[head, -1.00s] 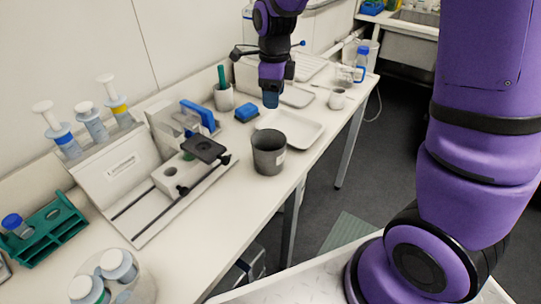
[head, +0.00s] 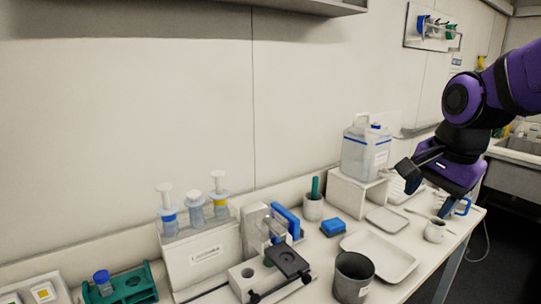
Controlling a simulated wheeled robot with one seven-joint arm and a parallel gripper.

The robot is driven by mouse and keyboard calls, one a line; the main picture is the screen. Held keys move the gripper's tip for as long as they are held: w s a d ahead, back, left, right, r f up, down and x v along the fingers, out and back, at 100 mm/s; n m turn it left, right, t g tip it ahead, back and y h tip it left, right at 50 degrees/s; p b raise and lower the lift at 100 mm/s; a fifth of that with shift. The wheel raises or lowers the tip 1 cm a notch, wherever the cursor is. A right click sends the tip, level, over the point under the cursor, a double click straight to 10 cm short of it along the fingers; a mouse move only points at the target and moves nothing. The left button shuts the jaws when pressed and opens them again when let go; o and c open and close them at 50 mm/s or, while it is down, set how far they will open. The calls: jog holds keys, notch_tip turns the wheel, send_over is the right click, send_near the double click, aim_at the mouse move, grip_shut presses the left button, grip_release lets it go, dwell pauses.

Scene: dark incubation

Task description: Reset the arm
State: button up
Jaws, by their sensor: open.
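My purple arm (head: 515,80) reaches in from the right edge in the head view. My gripper (head: 428,196) hangs at its end, tilted, above the right end of the bench. Its jaws are open and I see nothing held between them. It is near a white mug (head: 435,231) and in front of a clear jug (head: 366,150) on a white stand. Whether it touches anything there I cannot tell.
The bench (head: 415,290) holds a grey bin (head: 353,277), a white tray (head: 383,257), a blue sponge (head: 333,227), a labelled stand (head: 200,259) with several tubes and a green rack (head: 122,286). A wall rack (head: 433,30) hangs upper right. A shelf (head: 300,6) juts out above.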

jog(key=s+d+r+n+t, duration=0.2)
jog(key=s+r+n, duration=0.1)
jog(key=s+n, duration=0.8)
jog(key=shift+s+d+r+n, duration=0.15)
jog(key=shift+s+r+n, duration=0.2)
jog(key=shift+s, duration=0.5)
jog(key=shift+c, duration=0.3)
dwell(0.3)
